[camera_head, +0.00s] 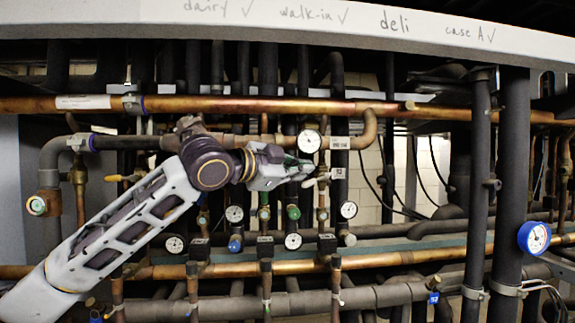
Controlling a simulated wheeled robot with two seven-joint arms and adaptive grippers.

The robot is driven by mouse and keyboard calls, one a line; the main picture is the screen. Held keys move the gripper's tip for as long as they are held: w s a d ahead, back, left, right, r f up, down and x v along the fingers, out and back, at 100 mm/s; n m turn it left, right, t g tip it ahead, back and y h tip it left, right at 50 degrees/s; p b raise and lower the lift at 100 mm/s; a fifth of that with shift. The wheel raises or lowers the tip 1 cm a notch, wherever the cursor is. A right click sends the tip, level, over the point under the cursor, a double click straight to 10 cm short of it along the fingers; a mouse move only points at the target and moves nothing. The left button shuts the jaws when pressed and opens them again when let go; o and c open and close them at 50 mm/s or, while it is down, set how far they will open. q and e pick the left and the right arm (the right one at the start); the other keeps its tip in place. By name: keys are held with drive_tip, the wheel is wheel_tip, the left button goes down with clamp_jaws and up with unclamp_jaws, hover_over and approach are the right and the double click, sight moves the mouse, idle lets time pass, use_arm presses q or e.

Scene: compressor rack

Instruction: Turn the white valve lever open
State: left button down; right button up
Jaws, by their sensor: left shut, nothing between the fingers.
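My left arm reaches in from the lower left. Its gripper (303,171) is shut and empty in front of the pipes, near the middle of the view. The white valve lever (318,181) shows just right of and below the fingertips, on a thin vertical copper line. The fingertips are very close to it; I cannot tell whether they touch. The gripper partly covers the pipes and valves behind it. My right gripper is not in view.
A white-faced gauge (309,141) sits just above the fingertips. Several more gauges and valves crowd the rack below. A copper pipe (240,105) runs across above. A blue-rimmed gauge (534,237) and thick black pipes (511,180) stand at right.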

sight(320, 179)
use_arm(q)
drive_tip(key=w, duration=0.1)
drive_tip(key=w+d+f+p, duration=0.1)
drive_tip(key=w, duration=0.1)
drive_tip(key=w+f, duration=0.1)
drive_tip(key=shift+w+d+f+p, duration=0.15)
drive_tip(key=shift+w+p, duration=0.2)
drive_tip(key=shift+w, duration=0.05)
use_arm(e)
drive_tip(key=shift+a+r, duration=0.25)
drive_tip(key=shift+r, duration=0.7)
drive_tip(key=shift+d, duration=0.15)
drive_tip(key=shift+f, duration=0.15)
use_arm(q)
drive_tip(key=shift+f+n+t+h+b, duration=0.2)
drive_tip(key=shift+n+t+h+b, duration=0.1)
drive_tip(key=shift+b, duration=0.3)
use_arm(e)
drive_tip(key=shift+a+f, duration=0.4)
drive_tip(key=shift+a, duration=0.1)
use_arm(q)
drive_tip(key=shift+d, duration=0.1)
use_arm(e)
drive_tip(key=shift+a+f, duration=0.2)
